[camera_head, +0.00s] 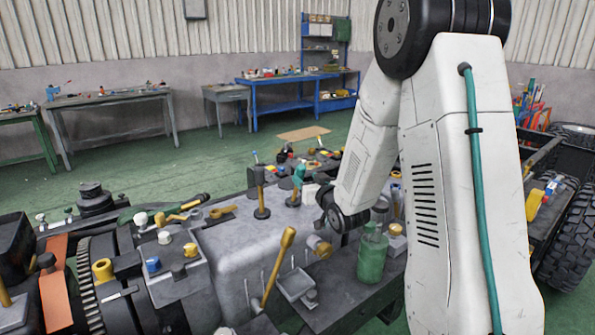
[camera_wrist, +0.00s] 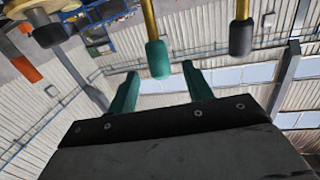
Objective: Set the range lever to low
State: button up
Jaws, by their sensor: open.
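Two levers with yellow shafts stand on the grey housing (camera_head: 235,245). One has a green grip (camera_head: 299,173), the other a black grip (camera_head: 259,175). No label shows which one is the range lever. In the wrist view my gripper (camera_wrist: 160,72) is open and empty, with two green fingers. The green grip (camera_wrist: 158,58) appears in the gap at the fingertips; I cannot tell whether it is between them in depth. The black grip (camera_wrist: 241,37) is to the right, outside the fingers. In the head view my arm hides most of the gripper.
A longer yellow lever (camera_head: 278,265) leans at the housing's front. A green bottle (camera_head: 372,253) stands close to my wrist. Yellow and blue caps crowd the left side. Workbenches (camera_head: 110,105) stand far back across open green floor.

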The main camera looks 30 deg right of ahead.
aim_at(298, 170)
jog(key=shift+w+d+f, duration=0.1)
jog(key=shift+w+d, duration=0.05)
jog(key=shift+w, duration=0.15)
jog(key=w, duration=0.7)
jog(key=shift+w+d, duration=0.15)
jog(key=shift+d, duration=0.1)
